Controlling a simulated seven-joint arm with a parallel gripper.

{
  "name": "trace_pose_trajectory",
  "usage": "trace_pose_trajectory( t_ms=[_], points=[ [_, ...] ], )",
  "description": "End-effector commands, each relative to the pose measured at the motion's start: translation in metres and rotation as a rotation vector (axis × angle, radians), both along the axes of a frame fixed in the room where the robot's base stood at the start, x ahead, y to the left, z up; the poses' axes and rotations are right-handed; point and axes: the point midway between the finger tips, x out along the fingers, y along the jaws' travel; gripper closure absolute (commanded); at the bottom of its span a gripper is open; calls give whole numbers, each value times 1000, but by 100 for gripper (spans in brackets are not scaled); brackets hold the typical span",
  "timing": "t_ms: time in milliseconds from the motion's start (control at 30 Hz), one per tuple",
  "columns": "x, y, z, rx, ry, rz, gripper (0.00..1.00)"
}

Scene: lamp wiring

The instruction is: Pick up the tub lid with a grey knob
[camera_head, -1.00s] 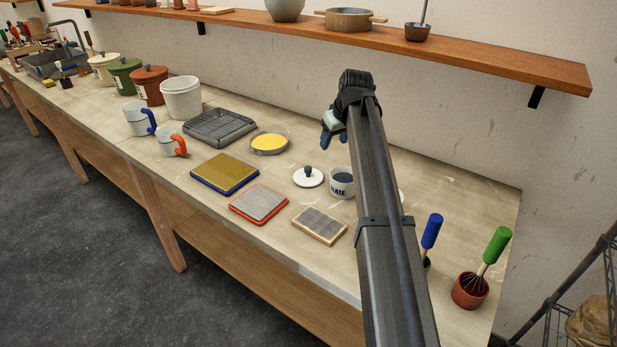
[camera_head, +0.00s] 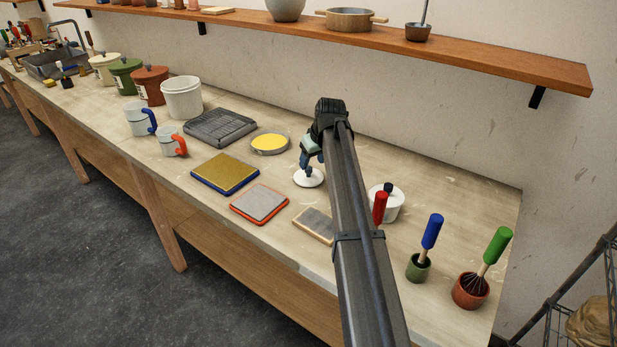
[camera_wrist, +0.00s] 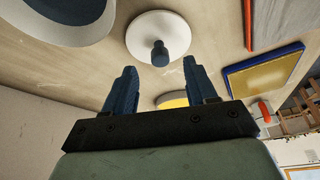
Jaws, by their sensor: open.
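The tub lid (camera_head: 309,179) is a white disc with a dark grey knob, lying flat on the bench. In the head view my gripper (camera_head: 307,168) is right over it and hides most of the knob. In the wrist view the lid (camera_wrist: 172,32) is beyond the fingertips, and its knob (camera_wrist: 160,54) shows between the lines of the two blue fingers. My gripper (camera_wrist: 157,72) is open and empty. I cannot tell how far the fingertips are above the knob.
A yellow-filled dish (camera_head: 270,143), a dark rack (camera_head: 219,128) and several flat pads lie to the left. A shelf (camera_head: 450,45) runs above.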

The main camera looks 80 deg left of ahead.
Motion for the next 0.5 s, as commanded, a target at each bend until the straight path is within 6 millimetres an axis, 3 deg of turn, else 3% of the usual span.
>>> trace_pose_trajectory(
  t_ms=[500],
  points=[
    [-8, 19, -45, 1, 0, 0, 43]
  ],
)
